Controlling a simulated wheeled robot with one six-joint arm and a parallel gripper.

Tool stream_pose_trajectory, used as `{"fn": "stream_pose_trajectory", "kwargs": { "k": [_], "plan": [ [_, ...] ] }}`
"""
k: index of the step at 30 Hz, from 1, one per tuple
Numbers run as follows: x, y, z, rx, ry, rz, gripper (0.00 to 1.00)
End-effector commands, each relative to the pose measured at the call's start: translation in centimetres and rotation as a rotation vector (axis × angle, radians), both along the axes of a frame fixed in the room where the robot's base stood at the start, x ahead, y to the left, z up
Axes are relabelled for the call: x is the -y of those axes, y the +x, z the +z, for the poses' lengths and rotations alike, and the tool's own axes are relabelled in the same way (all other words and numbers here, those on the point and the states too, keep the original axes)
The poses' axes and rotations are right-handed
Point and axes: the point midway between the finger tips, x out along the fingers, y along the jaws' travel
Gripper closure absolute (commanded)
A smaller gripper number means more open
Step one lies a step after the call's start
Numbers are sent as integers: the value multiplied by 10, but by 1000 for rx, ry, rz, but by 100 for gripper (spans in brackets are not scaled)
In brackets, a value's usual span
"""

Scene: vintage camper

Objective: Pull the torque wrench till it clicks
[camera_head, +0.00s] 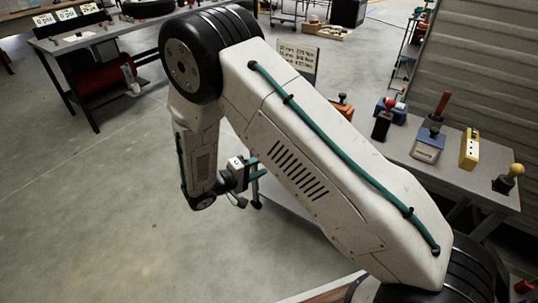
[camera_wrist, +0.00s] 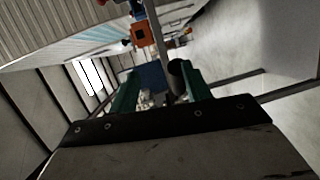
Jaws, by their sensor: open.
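My gripper (camera_head: 254,168) hangs low beside the bench, its green fingers apart. In the wrist view my gripper (camera_wrist: 161,86) is open, with one green finger on each side. A slim grey bar (camera_wrist: 157,30) runs down from the top of that view to between the fingers. A dark cylindrical end (camera_wrist: 177,76) lies close to the right finger; I cannot tell whether they touch. The bar and dark end look like the torque wrench and its grip. In the head view my arm covers that area, and I cannot make out the wrench there.
A grey bench (camera_head: 415,158) at right carries a blue box (camera_head: 428,146), a yellow device (camera_head: 469,148) and other hand tools. An orange block (camera_wrist: 142,34) shows beside the bar. A workbench (camera_head: 95,48) stands at far left. The floor (camera_head: 110,215) at left is clear.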

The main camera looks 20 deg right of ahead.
Motion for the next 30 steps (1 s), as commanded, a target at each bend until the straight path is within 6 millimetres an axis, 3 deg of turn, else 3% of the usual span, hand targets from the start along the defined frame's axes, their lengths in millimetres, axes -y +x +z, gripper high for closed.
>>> {"fn": "stream_pose_trajectory", "kwargs": {
  "k": [1, 7, 11, 24, 30],
  "plan": [
    [-6, 1, -15, 7, -16, 32, 52],
    [-3, 29, -27, 6, -112, 181, 52],
    [4, 37, -29, 7, -129, 207, 52],
    [58, 68, -28, 6, -128, 205, 52],
    [64, 72, -28, 5, -129, 207, 52]
  ]
}}
